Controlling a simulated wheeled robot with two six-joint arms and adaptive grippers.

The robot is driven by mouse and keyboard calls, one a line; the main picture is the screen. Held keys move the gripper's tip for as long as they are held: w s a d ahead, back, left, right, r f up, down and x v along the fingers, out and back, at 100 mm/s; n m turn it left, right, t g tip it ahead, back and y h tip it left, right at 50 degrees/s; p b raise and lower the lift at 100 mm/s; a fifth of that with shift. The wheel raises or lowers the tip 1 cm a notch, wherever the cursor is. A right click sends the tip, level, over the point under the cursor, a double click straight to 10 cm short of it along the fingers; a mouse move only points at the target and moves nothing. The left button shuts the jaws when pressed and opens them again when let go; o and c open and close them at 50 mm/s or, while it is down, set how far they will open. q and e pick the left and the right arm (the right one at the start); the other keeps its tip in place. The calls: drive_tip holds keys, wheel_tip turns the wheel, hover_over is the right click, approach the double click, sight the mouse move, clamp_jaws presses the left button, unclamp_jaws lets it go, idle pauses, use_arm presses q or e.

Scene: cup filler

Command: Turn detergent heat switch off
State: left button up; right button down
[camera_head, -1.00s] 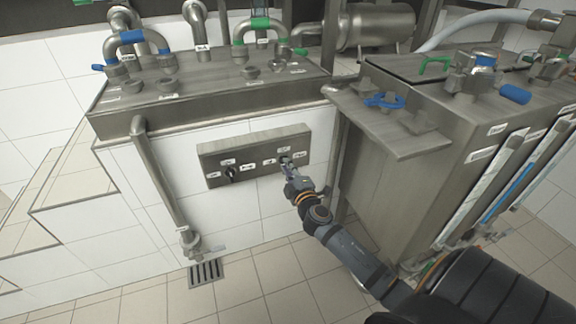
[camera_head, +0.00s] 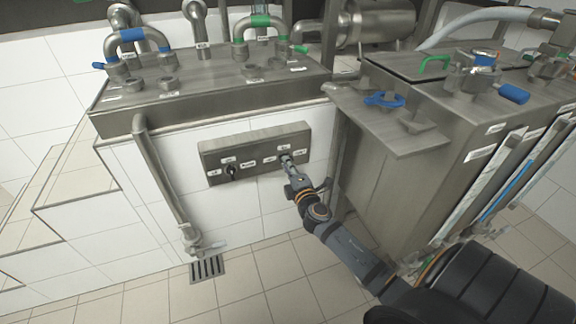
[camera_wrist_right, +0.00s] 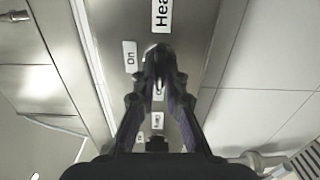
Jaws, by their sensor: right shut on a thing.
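A grey metal switch panel (camera_head: 215,155) is set on the white tiled wall in the head view. It has a dark knob (camera_head: 232,171) at its left and a switch at its right end, mostly hidden by my right gripper (camera_head: 287,163). In the right wrist view my right gripper (camera_wrist_right: 160,75) has its fingers closed together on the right-hand switch (camera_wrist_right: 154,50), of which only a small metallic part shows. Labels reading "On" (camera_wrist_right: 130,56) and "Hea..." (camera_wrist_right: 162,12) are beside and beyond the fingertips. The switch's exact setting is hidden. My left gripper is out of view.
A large metal tank (camera_head: 400,190) stands close to the right of my right arm. A vertical pipe (camera_head: 160,180) with a valve runs down left of the panel to a floor drain (camera_head: 207,269). Pipes with blue and green handles rise above the panel.

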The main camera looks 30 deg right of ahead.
drive_tip(key=c, duration=1.4)
unclamp_jaws()
drive_tip(key=shift+a, duration=0.1)
drive_tip(key=v, duration=1.2)
drive_tip(key=shift+f, duration=0.1)
